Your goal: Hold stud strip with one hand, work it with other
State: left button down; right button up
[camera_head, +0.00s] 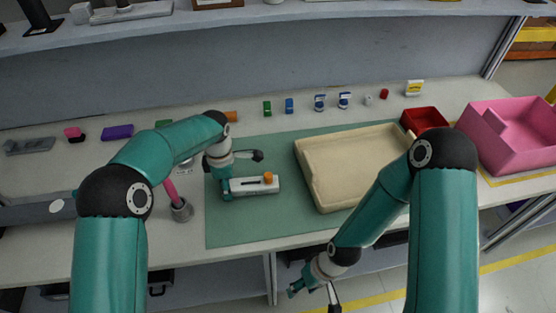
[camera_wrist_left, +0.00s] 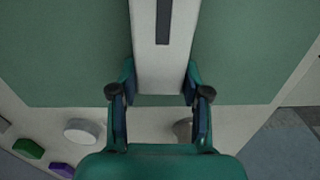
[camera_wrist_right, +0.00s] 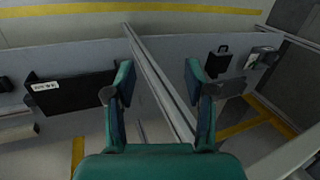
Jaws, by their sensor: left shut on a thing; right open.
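The stud strip (camera_head: 241,188) is a white bar lying on the green mat, with an orange knob (camera_head: 268,177) near its right end and a dark slot along its top. In the left wrist view the strip (camera_wrist_left: 152,62) runs up between the fingers, its dark slot (camera_wrist_left: 163,20) visible, the knob out of view. My left gripper (camera_head: 226,188) is shut on the strip's left end; its fingers (camera_wrist_left: 159,92) touch both sides. My right gripper (camera_head: 315,290) is open and empty, off the table's front edge; its fingers (camera_wrist_right: 158,82) show only floor and frame beyond.
A beige tray (camera_head: 318,192) sits on the green mat (camera_head: 228,228) right of the strip. A red bin (camera_head: 424,121) and pink box (camera_head: 515,135) stand farther right. Small coloured parts line the back.

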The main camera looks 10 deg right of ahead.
notch_tip(320, 180, up, 6)
jog(key=w+n+g, duration=0.2)
jog(key=n, duration=0.4)
notch_tip(320, 180, up, 22)
jog(key=t+h, duration=0.1)
jog(key=t, duration=0.5)
send_over(269, 175)
jog(key=s+d, duration=0.3)
jog(key=s, duration=0.1)
jog(key=shift+n, duration=0.4)
jog(key=x, duration=1.1)
jog(key=shift+w+d+f, duration=0.1)
jog(key=shift+w+f, duration=0.2)
grip_shut()
jog(key=shift+r, duration=0.15)
